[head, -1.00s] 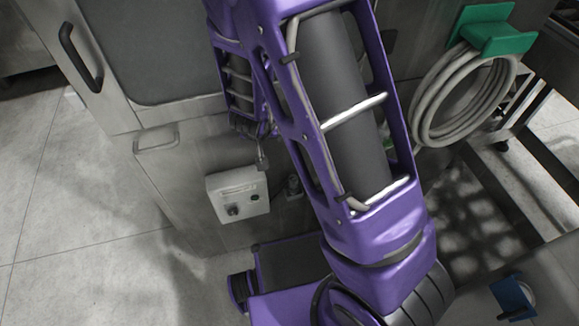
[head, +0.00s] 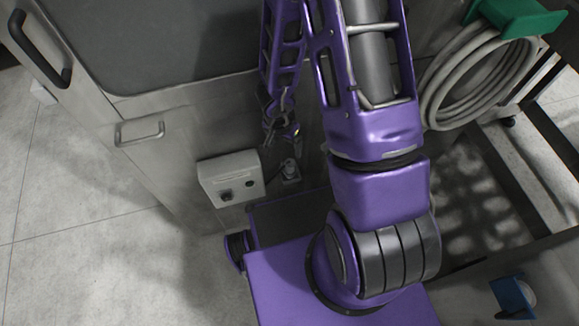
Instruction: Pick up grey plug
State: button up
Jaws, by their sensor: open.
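A small grey plug (head: 290,171) shows in the head view low on the steel machine front, just right of the white control box (head: 231,178). It is small and dark, and its details are hard to make out. My gripper (head: 281,137) is open and points down, just above the plug. No clear contact with the plug is seen, and the jaws appear empty. The exact gap between them cannot be told.
The steel machine has a large dark door panel with a black handle (head: 40,50) and a smaller handle (head: 139,132). A coiled grey hose (head: 433,95) hangs on a green holder (head: 516,14) at right. A blue item (head: 510,295) sits lower right.

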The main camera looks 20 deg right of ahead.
aim_at(289, 162)
jog(key=f+b, duration=0.1)
jog(key=f, duration=0.2)
jog(key=f+b, duration=0.2)
jog(key=f, duration=0.1)
jog(key=w+d+f+b, duration=0.1)
jog(key=f+b, duration=0.1)
jog(key=f, duration=0.1)
jog(key=f+b, duration=0.2)
jog(key=f, duration=0.1)
jog(key=f+b, duration=0.1)
jog(key=f, duration=0.1)
jog(key=shift+w+d+f, duration=0.1)
jog(key=shift+d, duration=0.3)
grip_shut()
